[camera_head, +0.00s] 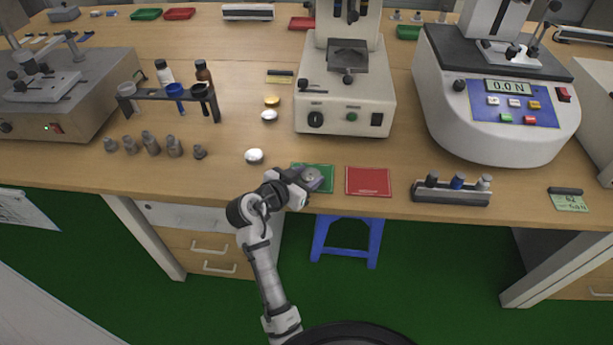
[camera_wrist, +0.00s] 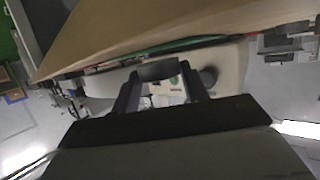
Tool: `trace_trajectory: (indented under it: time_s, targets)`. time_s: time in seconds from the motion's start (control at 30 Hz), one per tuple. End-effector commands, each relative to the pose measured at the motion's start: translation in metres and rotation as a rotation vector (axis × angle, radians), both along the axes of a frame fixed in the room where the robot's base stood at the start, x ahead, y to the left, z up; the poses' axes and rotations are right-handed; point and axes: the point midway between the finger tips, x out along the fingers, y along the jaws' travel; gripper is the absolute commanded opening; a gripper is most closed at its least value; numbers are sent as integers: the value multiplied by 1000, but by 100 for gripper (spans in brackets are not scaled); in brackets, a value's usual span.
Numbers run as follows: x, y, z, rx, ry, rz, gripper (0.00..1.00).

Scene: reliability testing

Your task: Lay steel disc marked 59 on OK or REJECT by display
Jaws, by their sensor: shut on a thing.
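My gripper (camera_head: 308,180) is shut on a grey steel disc (camera_head: 312,174), held at the green mat (camera_head: 326,184) near the front table edge. In the wrist view the disc (camera_wrist: 158,70) shows edge-on and dark between the two fingers. Its marking cannot be read, and I cannot tell whether it touches the mat. The red mat (camera_head: 368,181) lies just to the right, empty. No OK or REJECT lettering is legible on either mat. The display (camera_head: 508,87) on the right-hand white machine reads 0.0 N.
A hardness tester (camera_head: 345,100) stands behind the mats. Silver discs (camera_head: 254,156) and a gold one (camera_head: 272,100) lie to the left, near small metal weights (camera_head: 151,143). A rack (camera_head: 451,191) and a green note (camera_head: 569,202) are at the right. A blue stool (camera_head: 347,240) stands below.

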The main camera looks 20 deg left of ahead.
Motion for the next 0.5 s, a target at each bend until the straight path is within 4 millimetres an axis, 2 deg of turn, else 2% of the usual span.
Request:
trace_trajectory:
  time_s: [0.5]
  targets:
    - [0, 0, -10, 1, -1, 0, 9]
